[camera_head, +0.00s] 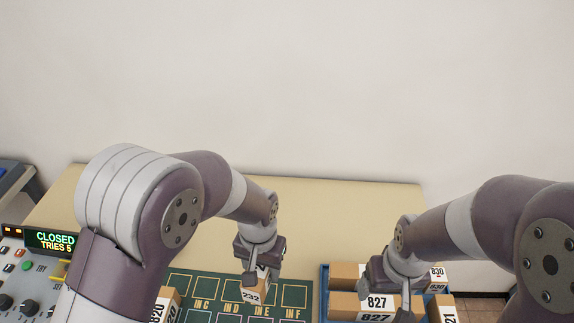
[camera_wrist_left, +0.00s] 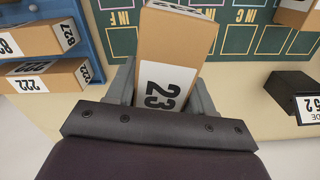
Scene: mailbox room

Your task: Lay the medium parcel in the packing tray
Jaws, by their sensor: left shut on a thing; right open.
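My left gripper (camera_head: 254,272) is shut on a brown cardboard parcel (camera_head: 257,291) with a white label reading 232. The parcel also shows between the fingers in the left wrist view (camera_wrist_left: 178,50), where its label is partly hidden by the gripper. It is over the green lettered board; its height above it is unclear. A blue tray (camera_head: 324,290) at the right holds several brown parcels, one marked 827 (camera_head: 345,303). My right gripper (camera_head: 385,300) is open over these parcels. I cannot tell which parcel is the medium one or whether this blue tray is the packing tray.
The green board (camera_head: 206,290) has outlined cells marked IN C to IN F. A parcel (camera_head: 166,304) stands at its left. A control panel (camera_head: 40,262) at far left reads CLOSED, TRIES 5. The back of the tan table (camera_head: 330,205) is clear before a plain wall.

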